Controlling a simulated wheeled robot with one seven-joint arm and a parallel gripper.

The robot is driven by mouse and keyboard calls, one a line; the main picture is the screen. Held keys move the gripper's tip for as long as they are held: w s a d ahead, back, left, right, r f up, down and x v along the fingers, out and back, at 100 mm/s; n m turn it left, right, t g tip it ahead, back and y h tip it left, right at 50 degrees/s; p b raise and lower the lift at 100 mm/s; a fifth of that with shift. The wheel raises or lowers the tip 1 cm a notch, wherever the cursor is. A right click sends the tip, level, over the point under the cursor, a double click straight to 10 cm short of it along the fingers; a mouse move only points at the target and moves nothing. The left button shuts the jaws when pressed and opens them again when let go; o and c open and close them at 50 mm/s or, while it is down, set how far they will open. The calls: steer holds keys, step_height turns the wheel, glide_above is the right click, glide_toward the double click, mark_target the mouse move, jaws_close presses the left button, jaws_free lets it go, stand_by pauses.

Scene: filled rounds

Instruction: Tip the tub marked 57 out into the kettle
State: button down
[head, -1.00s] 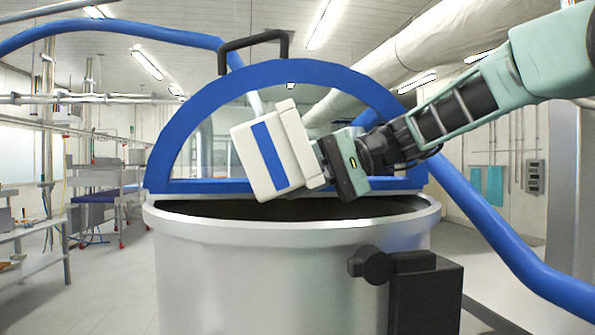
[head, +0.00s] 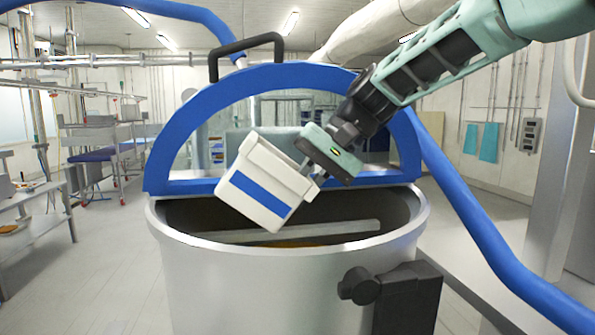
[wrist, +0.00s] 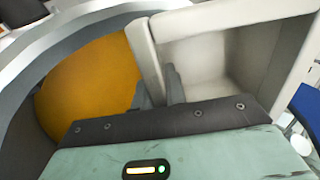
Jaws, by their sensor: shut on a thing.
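A white tub (head: 238,205) with a blue band is held over the open mouth of a large metal kettle (head: 245,290), tilted with its rim to the upper right. I see no number on it. My gripper (head: 313,183) is shut on the tub's wall at the rim. In the wrist view, my gripper's fingers (wrist: 158,92) pinch that wall. The tub's inside (wrist: 200,62) looks bare and pale there, as far as it shows. Orange-yellow contents (wrist: 88,85) lie in the kettle, and a sliver of them shows in the head view (head: 300,244).
The kettle's blue-edged lid (head: 290,74) stands raised behind the tub, with a black handle (head: 246,46) on top. A pale bar (head: 290,232) crosses inside the kettle. A black fitting (head: 405,300) is at its front right. A blue hose (head: 470,220) runs at the right.

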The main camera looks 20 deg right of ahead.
steer(key=shift+s+d+r+g+h+p, duration=0.15)
steer(key=shift+r+h+p, duration=0.6)
steer(key=shift+p, duration=0.9)
steer(key=shift+w+d+r+g+h+p, duration=0.15)
steer(key=shift+r+h+p, duration=0.6)
steer(key=shift+p, duration=0.9)
steer(key=shift+s+r+h+p, duration=0.1)
steer(key=shift+r+h+p, duration=0.4)
steer(key=shift+p, duration=0.35)
steer(key=r+h, duration=0.1)
steer(key=r, duration=0.1)
steer(key=d+r+g+h, duration=0.1)
steer(key=r+h, duration=0.1)
steer(key=shift+s+r+h+b, duration=0.1)
steer(key=shift+h+b, duration=0.2)
steer(key=shift+b, duration=0.05)
steer(key=s+a+b, duration=0.2)
steer(key=s+b, duration=0.1)
steer(key=s, duration=1)
steer(key=shift+s+a, duration=0.35)
steer(key=shift+s, duration=0.05)
step_height(320, 180, up, 7)
steer(key=p, duration=0.3)
steer(key=shift+f, duration=0.2)
